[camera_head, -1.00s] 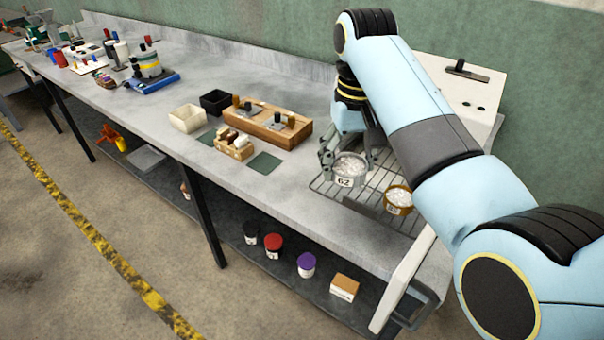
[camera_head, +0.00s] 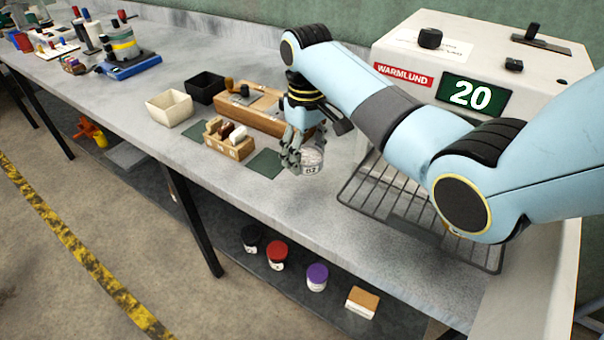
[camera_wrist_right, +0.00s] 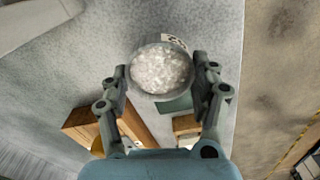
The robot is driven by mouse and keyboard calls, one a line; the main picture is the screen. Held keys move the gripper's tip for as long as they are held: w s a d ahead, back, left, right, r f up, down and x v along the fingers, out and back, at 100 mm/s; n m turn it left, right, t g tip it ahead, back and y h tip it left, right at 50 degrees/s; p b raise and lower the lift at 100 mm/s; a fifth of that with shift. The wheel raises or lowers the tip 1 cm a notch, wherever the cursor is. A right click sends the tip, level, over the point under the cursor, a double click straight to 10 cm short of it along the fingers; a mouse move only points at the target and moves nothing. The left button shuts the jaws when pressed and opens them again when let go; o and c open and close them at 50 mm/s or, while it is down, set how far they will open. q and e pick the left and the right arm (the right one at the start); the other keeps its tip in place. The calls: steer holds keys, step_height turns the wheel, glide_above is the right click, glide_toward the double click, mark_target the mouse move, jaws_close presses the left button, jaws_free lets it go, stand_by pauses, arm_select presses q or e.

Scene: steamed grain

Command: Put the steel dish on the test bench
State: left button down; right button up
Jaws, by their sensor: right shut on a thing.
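The steel dish (camera_head: 312,162) is a small round grey dish with a "62" label, full of pale grain. My right gripper (camera_head: 296,158) is shut on it and holds it by its sides, over the bench just right of a dark green mat. In the right wrist view the dish (camera_wrist_right: 161,70) sits level between the two fingers of the gripper (camera_wrist_right: 162,84). The test bench (camera_head: 240,190) is a long grey worktop. I cannot tell whether the dish touches it. My left gripper is not in view.
A wire rack (camera_head: 372,200) lies before a white appliance (camera_head: 400,62) reading 20. Near the dish are a green mat (camera_head: 266,164), a wooden holder (camera_head: 232,150), a wooden block (camera_head: 250,118), a cream bin (camera_head: 170,108) and a black bin (camera_head: 205,88). Bench in front is clear.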

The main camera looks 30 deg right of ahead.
mark_target(306, 162)
step_height(306, 162, down, 2)
steer(key=shift+w+f, duration=0.1)
step_height(306, 162, down, 2)
steer(key=shift+f, duration=0.6)
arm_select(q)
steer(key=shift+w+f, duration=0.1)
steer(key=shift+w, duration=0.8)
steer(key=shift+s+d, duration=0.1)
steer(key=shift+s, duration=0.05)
arm_select(e)
steer(key=shift+f, duration=0.1)
steer(key=o, duration=1.2)
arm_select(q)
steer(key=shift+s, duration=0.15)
arm_select(e)
step_height(306, 162, up, 12)
steer(key=shift+r, duration=0.15)
